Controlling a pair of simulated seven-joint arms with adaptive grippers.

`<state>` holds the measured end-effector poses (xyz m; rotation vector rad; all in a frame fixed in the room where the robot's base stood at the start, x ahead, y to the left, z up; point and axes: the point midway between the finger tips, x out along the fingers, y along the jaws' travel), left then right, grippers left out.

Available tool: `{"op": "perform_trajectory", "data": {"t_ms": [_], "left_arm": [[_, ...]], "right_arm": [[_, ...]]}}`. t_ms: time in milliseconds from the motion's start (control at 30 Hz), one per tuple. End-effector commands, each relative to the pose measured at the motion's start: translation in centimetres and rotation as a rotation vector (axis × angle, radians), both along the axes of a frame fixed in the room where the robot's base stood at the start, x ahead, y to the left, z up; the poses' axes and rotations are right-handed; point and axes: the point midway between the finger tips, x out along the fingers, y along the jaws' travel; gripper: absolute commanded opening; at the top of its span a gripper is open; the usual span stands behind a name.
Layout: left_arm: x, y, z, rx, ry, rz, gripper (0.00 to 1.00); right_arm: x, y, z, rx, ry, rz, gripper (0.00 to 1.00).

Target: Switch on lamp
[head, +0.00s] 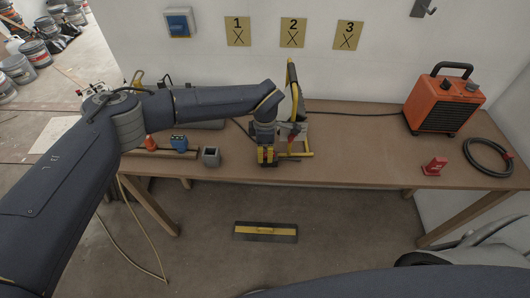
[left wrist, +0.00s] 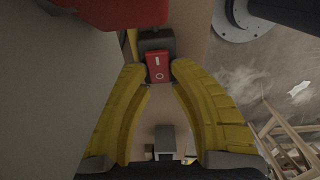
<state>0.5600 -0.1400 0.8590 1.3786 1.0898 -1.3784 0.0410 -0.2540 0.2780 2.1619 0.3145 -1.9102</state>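The work lamp (head: 291,80), with a yellow tubular stand, is on the bench behind my left wrist, which hides part of it. My left gripper (head: 267,156) is low over the bench at the lamp's front left. In the left wrist view its two yellow fingers (left wrist: 159,78) are apart with nothing held between them. A red rocker switch (left wrist: 158,65) with white marks, on a dark block, lies just beyond and between the fingertips. I cannot tell whether the fingers touch it. A larger red part (left wrist: 120,12) shows at the top edge. My right gripper is not in view.
On the bench (head: 360,150), a grey open box (head: 211,156) and a blue item (head: 179,143) are left of the gripper. An orange heater (head: 440,105), a red item (head: 435,166) and a coiled black cable (head: 488,157) are right. The bench between is clear.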

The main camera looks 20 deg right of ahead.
Motion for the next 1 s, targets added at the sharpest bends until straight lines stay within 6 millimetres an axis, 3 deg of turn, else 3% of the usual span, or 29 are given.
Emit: {"op": "perform_trajectory", "data": {"t_ms": [167, 1000], "left_arm": [[0.00, -0.01, 0.01, 0.000, 0.000, 0.000, 0.00], [-0.14, -0.22, 0.09, 0.121, -0.028, -0.001, 0.00]], "right_arm": [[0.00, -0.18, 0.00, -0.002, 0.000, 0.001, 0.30], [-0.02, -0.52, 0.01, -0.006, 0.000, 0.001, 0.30]]}}
